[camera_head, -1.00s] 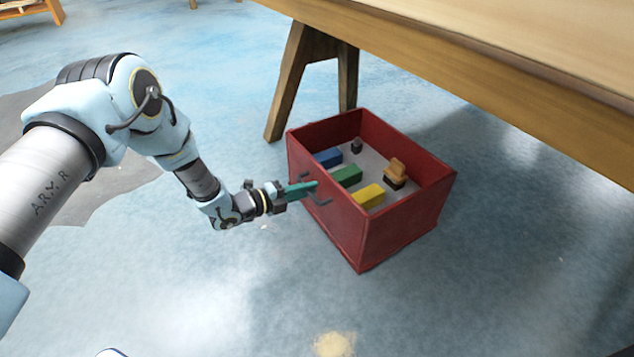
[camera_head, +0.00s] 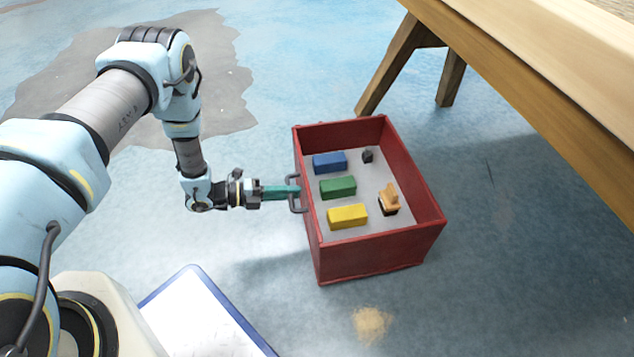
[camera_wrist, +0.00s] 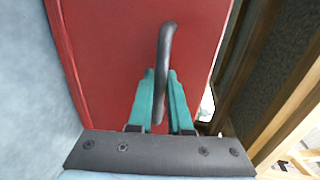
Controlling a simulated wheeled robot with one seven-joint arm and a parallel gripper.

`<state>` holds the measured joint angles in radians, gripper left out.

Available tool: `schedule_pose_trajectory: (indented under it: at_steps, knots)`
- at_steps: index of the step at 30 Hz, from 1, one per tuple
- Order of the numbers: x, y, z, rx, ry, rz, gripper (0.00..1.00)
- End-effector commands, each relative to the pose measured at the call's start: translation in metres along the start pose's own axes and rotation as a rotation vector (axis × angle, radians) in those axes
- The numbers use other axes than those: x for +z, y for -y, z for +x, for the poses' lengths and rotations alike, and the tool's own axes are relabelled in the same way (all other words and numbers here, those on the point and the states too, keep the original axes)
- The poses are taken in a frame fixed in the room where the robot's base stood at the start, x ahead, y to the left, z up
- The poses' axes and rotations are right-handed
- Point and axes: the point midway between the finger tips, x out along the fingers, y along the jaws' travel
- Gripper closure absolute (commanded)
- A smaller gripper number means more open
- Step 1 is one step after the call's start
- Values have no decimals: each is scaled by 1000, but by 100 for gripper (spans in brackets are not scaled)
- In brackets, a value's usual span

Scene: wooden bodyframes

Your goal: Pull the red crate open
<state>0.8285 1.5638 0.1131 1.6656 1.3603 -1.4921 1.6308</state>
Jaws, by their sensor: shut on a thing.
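The red crate (camera_head: 370,258) stands open-topped on the floor, clear of the wooden table in the head view. Its red front wall also fills much of the wrist view (camera_wrist: 105,60). A dark grey handle (camera_head: 293,207) sticks out from the wall facing my arm; it also shows in the wrist view (camera_wrist: 165,45). My gripper (camera_head: 294,189) is at that wall, with its teal fingers (camera_wrist: 163,98) on both sides of the handle bar, shut on it. Inside the crate lie a blue block (camera_head: 329,162), a green block (camera_head: 338,187), a yellow block (camera_head: 347,216), an orange-and-black item (camera_head: 388,199) and a small dark item (camera_head: 367,156).
The wooden table (camera_head: 540,95) with its trestle legs (camera_head: 388,65) stands at the upper right, beyond the crate. A blue-edged white panel (camera_head: 205,315) shows at the lower left.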

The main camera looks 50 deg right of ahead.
Motion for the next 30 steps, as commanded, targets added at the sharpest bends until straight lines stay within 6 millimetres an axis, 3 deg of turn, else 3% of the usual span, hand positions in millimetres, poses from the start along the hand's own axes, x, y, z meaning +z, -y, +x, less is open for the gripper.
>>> schedule_pose_trajectory:
  at_steps: [3,10,27,28,30]
  knots:
    - [0,-4,-25,1,2,-2,100]
    - [0,-11,-54,1,1,0,100]
    - [0,-14,-64,1,-1,1,100]
    - [0,-14,-64,1,-1,1,81]
    - [0,-14,-64,1,-1,1,73]
